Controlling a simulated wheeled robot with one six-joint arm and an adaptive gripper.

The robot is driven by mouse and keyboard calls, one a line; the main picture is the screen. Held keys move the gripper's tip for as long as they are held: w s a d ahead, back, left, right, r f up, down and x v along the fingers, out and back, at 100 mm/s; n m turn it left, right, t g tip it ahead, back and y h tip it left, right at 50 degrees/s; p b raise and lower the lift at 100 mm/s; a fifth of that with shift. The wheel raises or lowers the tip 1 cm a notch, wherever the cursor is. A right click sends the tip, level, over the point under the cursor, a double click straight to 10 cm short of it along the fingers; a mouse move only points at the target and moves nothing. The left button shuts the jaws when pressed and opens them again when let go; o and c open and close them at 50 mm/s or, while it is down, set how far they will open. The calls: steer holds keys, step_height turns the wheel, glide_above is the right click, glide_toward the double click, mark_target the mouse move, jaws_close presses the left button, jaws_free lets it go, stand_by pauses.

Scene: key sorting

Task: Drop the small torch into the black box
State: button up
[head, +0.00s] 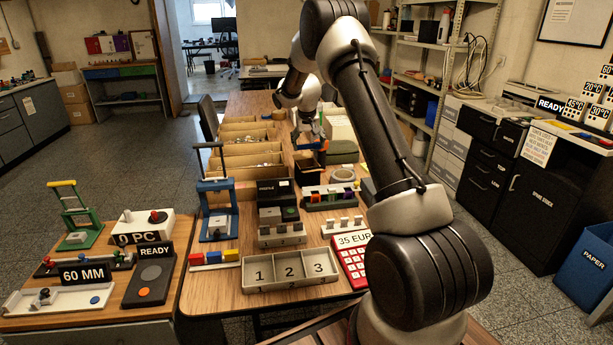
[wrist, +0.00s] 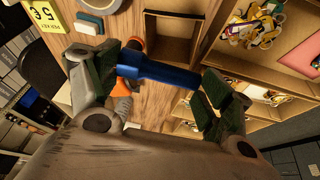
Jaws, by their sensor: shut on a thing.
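The small torch (wrist: 157,70) has a blue barrel and an orange end, and lies across between the fingers of my gripper (wrist: 163,80) in the wrist view. My gripper is shut on it and holds it above the wooden table. In the head view the torch (head: 312,145) shows small at the far part of the table, below my arm. The black box (head: 308,172) stands just below it in that picture, open at the top. In the wrist view an open dark-walled box (wrist: 174,30) lies beyond the torch, apart from it.
Wooden compartment trays (head: 245,150) with small metal items stand left of the black box. A green-grey case (head: 342,152) is at its right.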

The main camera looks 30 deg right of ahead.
steer(key=shift+f, duration=0.8)
steer(key=o, duration=1)
steer(key=shift+r, duration=0.1)
steer(key=v, duration=1.2)
